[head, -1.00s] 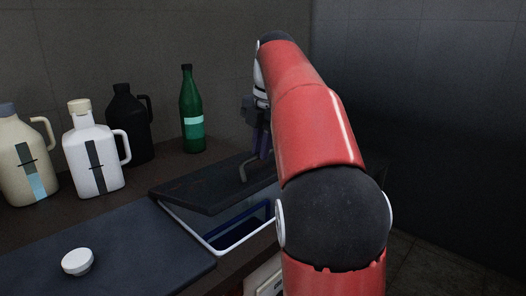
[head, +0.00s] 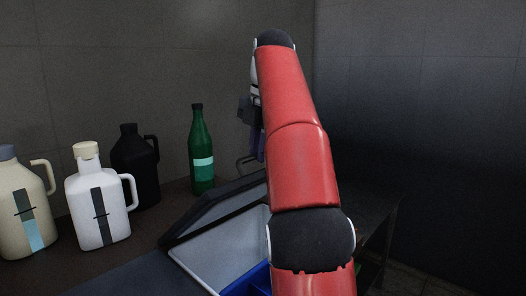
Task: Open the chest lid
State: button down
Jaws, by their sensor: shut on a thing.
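The chest lid (head: 212,207) is dark with a pale inner face, and it stands tilted up from the chest. Its metal handle (head: 243,162) shows at the lid's raised part, just left of my arm. My gripper (head: 257,145) is at the handle and shut on it; my red arm hides most of the fingers. The open chest (head: 197,271) has a pale rim, and blue shows inside it at the bottom of the view. My arm covers the chest's right side.
A green bottle (head: 201,150) stands behind the lid. A black jug (head: 134,168), a white jug (head: 99,200) and a cream jug (head: 22,210) stand on the counter to the left. A dark wall is behind; the floor at right looks clear.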

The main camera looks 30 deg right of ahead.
jog(key=shift+w+a+f, duration=0.25)
jog(key=shift+w+f, duration=0.15)
jog(key=c, duration=1.5)
grip_release()
jog(key=shift+w+a+f, duration=0.1)
jog(key=shift+w, duration=0.15)
jog(key=shift+o, duration=0.2)
jog(key=shift+s, duration=0.15)
jog(key=shift+r, duration=0.2)
jog(key=shift+s+d, duration=0.1)
jog(key=shift+d, duration=0.1)
